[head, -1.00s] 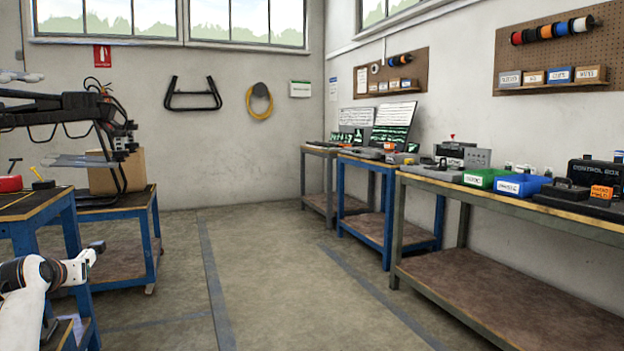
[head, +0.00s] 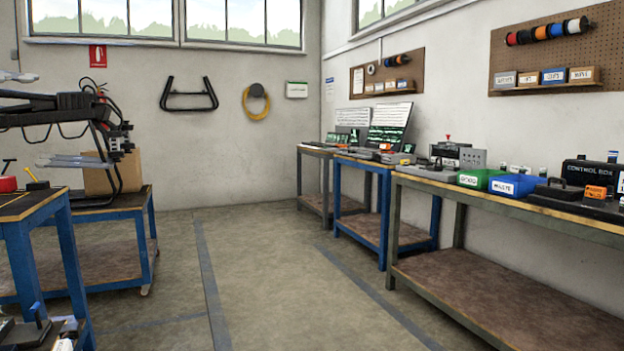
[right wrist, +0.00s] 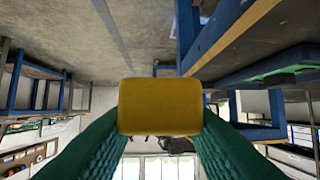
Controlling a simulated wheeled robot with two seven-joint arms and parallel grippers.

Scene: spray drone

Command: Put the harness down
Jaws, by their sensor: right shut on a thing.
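In the right wrist view, a yellow block-shaped piece (right wrist: 160,106) sits between the two green ridged fingers of my right gripper (right wrist: 160,120). The gripper is shut on it; I take it to be part of the harness. No loose cable of the harness can be made out, and the piece hides what lies behind it. Neither gripper shows in the head view. My left gripper is out of view.
A blue-legged workbench (head: 38,206) stands at the left, by the drone's dark frame (head: 65,110). A cardboard box (head: 110,172) stands behind. A long bench (head: 520,200) with a green bin (head: 482,179) and a blue bin (head: 519,185) lines the right wall. The middle floor is clear.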

